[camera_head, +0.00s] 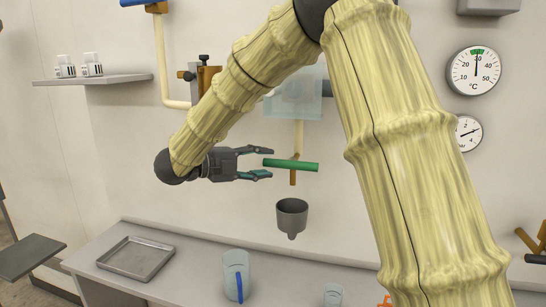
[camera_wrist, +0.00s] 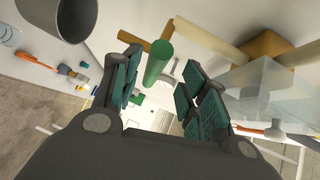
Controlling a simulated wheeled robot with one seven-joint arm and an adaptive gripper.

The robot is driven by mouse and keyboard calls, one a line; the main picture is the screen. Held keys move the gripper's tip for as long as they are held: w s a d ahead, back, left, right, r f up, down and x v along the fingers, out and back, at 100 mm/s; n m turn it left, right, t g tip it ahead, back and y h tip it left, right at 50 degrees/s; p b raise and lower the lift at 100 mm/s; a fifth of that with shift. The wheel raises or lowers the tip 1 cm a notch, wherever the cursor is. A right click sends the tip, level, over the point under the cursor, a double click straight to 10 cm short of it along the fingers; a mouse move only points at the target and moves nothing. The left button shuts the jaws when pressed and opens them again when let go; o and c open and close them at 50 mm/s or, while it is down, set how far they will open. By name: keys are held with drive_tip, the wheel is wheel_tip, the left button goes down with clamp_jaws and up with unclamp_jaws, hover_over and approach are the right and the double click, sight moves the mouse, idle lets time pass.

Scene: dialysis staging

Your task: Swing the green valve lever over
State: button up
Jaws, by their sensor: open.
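The green valve lever (camera_head: 291,165) is a short bar lying nearly level on a brass-coloured valve (camera_head: 293,178) below a thin pipe on the wall. My gripper (camera_head: 268,163) is open at the left end of the lever, with its fingers pointing right. In the wrist view the green lever (camera_wrist: 157,62) shows between the open fingers (camera_wrist: 158,88), its end toward the camera. I cannot tell whether either finger touches it. A grey funnel (camera_head: 291,214) is mounted below the valve.
A translucent tank (camera_head: 296,100) sits above the valve, partly behind my arm. Below, the counter holds a metal tray (camera_head: 137,258), a clear jug with a blue handle (camera_head: 235,275) and a small beaker (camera_head: 333,294). Two gauges (camera_head: 474,70) (camera_head: 467,133) are on the right wall.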

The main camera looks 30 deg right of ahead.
sight(261, 163)
drive_tip(key=shift+w+d+f+p, duration=0.25)
drive_tip(key=shift+w+d+f, duration=0.05)
drive_tip(key=shift+w+d, duration=0.25)
drive_tip(key=shift+w+d+f+p, duration=0.2)
drive_tip(key=shift+w+d+f, duration=0.1)
drive_tip(key=shift+w+d, duration=0.15)
drive_tip(key=shift+s+d+r+p, duration=0.1)
drive_tip(key=shift+s+d+p, duration=0.2)
drive_tip(key=shift+s+d, duration=0.65)
drive_tip(key=shift+w+f, duration=0.2)
drive_tip(key=shift+w, duration=0.35)
drive_tip(key=shift+s+r, duration=0.15)
drive_tip(key=shift+s, duration=0.15)
drive_tip(key=c, duration=0.8)
drive_tip(key=shift+w, duration=0.1)
clamp_jaws()
